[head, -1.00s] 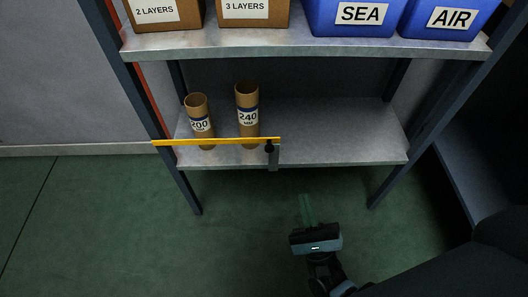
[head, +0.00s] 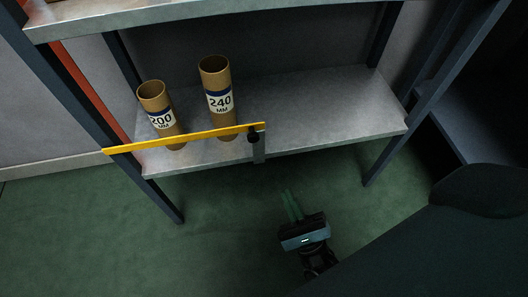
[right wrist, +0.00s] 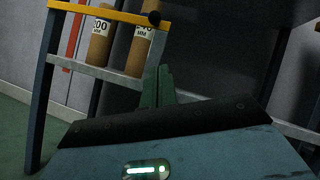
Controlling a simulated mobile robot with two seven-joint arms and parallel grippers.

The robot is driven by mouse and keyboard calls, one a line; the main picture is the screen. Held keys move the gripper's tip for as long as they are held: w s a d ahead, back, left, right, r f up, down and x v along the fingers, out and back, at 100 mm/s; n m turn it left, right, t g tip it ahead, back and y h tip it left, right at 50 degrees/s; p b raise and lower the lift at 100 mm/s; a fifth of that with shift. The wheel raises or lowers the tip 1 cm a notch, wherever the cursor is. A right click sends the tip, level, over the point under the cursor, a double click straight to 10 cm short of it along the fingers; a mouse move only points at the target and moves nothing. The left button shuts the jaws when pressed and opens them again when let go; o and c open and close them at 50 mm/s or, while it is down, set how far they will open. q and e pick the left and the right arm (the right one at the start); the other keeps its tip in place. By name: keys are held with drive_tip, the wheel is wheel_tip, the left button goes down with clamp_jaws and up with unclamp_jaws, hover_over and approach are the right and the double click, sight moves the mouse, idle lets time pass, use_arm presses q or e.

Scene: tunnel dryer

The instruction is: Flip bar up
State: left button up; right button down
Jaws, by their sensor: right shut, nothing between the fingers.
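The yellow bar (head: 185,138) lies across the front of the lower shelf, from the left post to a small bracket with a black knob (head: 254,136). In the right wrist view the bar (right wrist: 112,14) and the knob (right wrist: 154,18) are at the top. My right gripper (head: 291,205) is below and in front of the shelf, to the right of the knob, apart from the bar. Its green fingers are together and empty; they also show in the right wrist view (right wrist: 158,88). My left gripper is not in view.
Two cardboard tubes, marked 200 (head: 160,112) and 240 (head: 217,98), stand behind the bar on the lower shelf (head: 325,110). The shelf's right half is bare. An upper shelf (head: 130,16) is above, and dark posts (head: 377,150) flank the unit. The green floor in front is clear.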

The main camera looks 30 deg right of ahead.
approach(253, 131)
drive_tip(key=w+d+f, duration=0.2)
drive_tip(key=w, duration=0.1)
drive_tip(key=shift+w+a+r, duration=0.25)
drive_tip(key=shift+a+r, duration=0.05)
drive_tip(key=shift+r, duration=0.25)
drive_tip(key=shift+w+a+r, duration=0.25)
drive_tip(key=shift+a+r, duration=0.05)
drive_tip(key=shift+r, duration=0.3)
drive_tip(key=shift+w+a+r, duration=0.25)
drive_tip(key=shift+a+r, duration=0.05)
drive_tip(key=shift+r, duration=0.25)
